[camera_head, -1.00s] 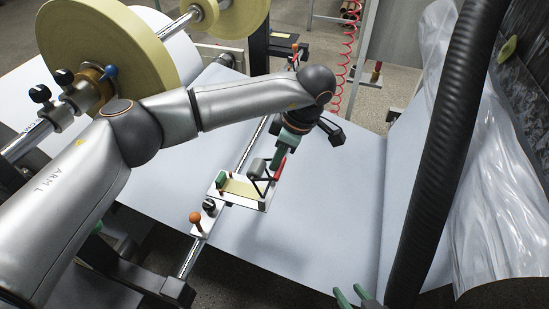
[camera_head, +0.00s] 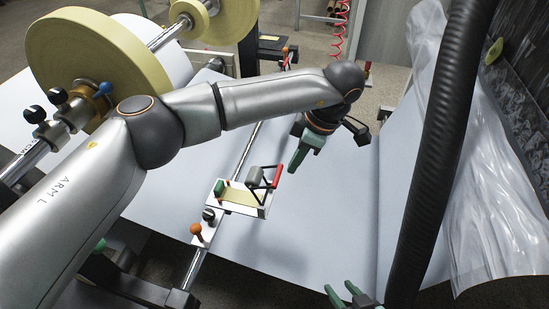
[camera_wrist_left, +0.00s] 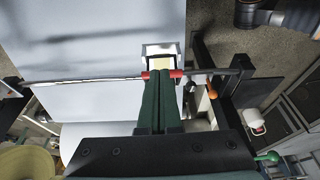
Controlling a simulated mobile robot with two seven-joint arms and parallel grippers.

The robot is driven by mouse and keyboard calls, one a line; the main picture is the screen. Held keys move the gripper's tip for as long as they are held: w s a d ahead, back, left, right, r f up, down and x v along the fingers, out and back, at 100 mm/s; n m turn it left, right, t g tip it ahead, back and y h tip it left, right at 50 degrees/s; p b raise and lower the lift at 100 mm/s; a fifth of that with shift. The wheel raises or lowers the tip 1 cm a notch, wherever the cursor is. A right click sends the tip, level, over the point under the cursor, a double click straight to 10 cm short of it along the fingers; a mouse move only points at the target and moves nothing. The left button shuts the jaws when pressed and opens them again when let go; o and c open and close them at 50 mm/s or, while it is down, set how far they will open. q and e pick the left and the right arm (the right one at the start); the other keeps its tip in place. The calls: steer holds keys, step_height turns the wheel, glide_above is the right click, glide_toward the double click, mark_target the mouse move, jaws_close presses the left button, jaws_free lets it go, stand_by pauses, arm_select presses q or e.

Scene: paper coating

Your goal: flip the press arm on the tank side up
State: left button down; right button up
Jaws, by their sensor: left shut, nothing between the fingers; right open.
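The press arm (camera_head: 265,177) is a black frame with a grey roller and a red handle (camera_head: 277,176). It stands up at a slant over a small white plate (camera_head: 221,204) with a yellowish pad, clamped on the metal bar. My left gripper (camera_head: 293,170) has green fingers pressed together, empty, just right of the red handle; a small gap seems to show. In the left wrist view the fingers (camera_wrist_left: 162,75) cover the middle of the red handle (camera_wrist_left: 177,73), whose ends show on both sides. My right gripper (camera_head: 345,293) is open at the bottom edge, partly cut off.
An orange knob (camera_head: 196,229) and a metal bar (camera_head: 190,268) lie near the plate. Yellow rolls (camera_head: 100,50) stand at upper left. A wide white paper sheet (camera_head: 310,225) spreads below. Crumpled clear plastic (camera_head: 490,190) is at right.

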arm_select(q)
steer(key=shift+s+d+r, duration=0.1)
steer(key=shift+s+d, duration=0.05)
steer(key=shift+d, duration=0.55)
steer(key=shift+s+d+r, duration=0.1)
steer(key=shift+d, duration=0.55)
